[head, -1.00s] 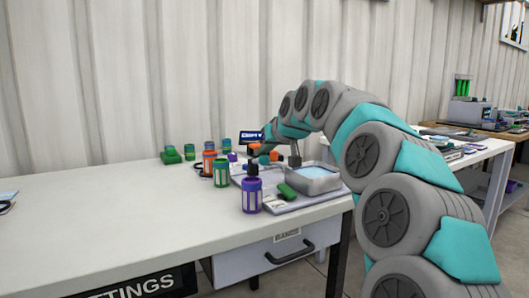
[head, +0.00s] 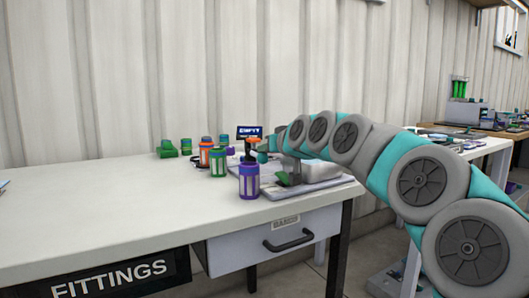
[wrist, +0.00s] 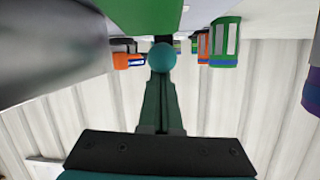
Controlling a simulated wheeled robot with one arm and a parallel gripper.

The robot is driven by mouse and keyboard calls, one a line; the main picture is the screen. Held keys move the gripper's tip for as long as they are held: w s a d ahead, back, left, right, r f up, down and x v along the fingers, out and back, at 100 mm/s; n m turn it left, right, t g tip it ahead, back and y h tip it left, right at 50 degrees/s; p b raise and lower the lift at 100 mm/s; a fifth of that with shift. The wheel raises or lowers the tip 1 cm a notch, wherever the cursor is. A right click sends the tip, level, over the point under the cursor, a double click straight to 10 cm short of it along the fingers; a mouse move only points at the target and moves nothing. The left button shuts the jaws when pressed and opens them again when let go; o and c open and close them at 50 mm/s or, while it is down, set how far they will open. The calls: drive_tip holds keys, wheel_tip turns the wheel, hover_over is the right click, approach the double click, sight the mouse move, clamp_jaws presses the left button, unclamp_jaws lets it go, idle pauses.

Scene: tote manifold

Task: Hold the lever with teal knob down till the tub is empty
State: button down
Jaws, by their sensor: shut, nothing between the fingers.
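The teal knob (wrist: 161,57) shows at the tips of my gripper (wrist: 161,78) in the wrist view. The dark fingers are together and point at it, with nothing between them. They seem to touch the knob or lie just behind it; I cannot tell which. In the head view a small teal ball, likely the knob (head: 262,157), shows beside my lowered wrist. The lever's arm is mostly hidden. The grey tub (head: 318,173) stands behind and below my arm, and its inside is hidden. A small dark sign (head: 249,131) behind appears to read EMPTY.
A purple bottle (head: 249,181), a green bottle (head: 217,163) and an orange one (head: 206,153) stand left of the tub. A drawer (head: 270,240) is below.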

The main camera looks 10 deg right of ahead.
sight(266, 159)
drive_tip(key=shift+s+f+b, duration=0.2)
drive_tip(key=shift+f+b, duration=0.1)
drive_tip(key=shift+f, duration=0.4)
drive_tip(key=shift+a+f, duration=0.15)
drive_tip(key=shift+f, duration=0.7)
idle(3.0)
drive_tip(key=r+p, duration=0.1)
drive_tip(key=r, duration=0.1)
drive_tip(key=w+r, duration=0.1)
drive_tip(key=r, duration=0.1)
drive_tip(key=shift+w+d+r+p, duration=0.2)
drive_tip(key=shift+p, duration=0.15)
drive_tip(key=shift+d+r, duration=0.1)
drive_tip(key=shift+r, duration=0.15)
drive_tip(key=v, duration=0.3)
drive_tip(key=f+v, duration=0.1)
drive_tip(key=v, duration=0.5)
drive_tip(key=shift+s+d+f, duration=0.1)
drive_tip(key=shift+s+d, duration=0.05)
drive_tip(key=shift+s, duration=0.4)
